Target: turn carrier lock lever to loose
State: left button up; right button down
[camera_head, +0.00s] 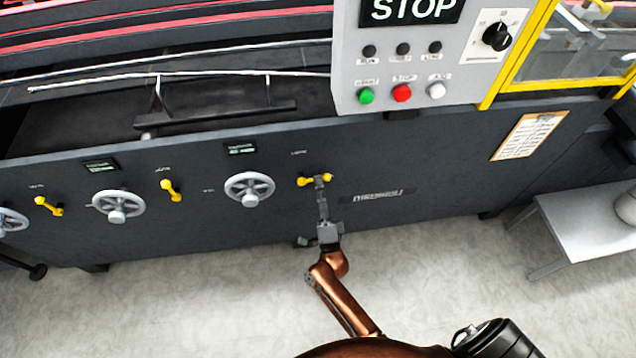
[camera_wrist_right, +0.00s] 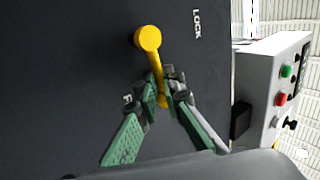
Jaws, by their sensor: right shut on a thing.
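The yellow carrier lock lever (camera_head: 305,181) sits on the dark machine side panel, right of the nearest handwheel, and lies about level in the head view. In the right wrist view the lever (camera_wrist_right: 148,39) shows its round hub and its arm, with the word LOCK beside it. My right gripper (camera_head: 321,181) is at the lever's arm. In the right wrist view its fingers (camera_wrist_right: 162,88) are shut on the arm toward its outer end, partly hiding it. My left gripper is not in view.
Grey handwheels (camera_head: 249,189) and other yellow levers (camera_head: 171,190) line the panel to the left. A control box (camera_head: 385,85) with buttons juts out above. A grey table (camera_head: 585,235) stands at right. The floor below the panel is clear.

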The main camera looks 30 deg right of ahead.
jog(key=shift+f, duration=0.1)
jog(key=c, duration=2)
grip_release()
jog(key=shift+c, duration=0.2)
jog(key=v, duration=1.2)
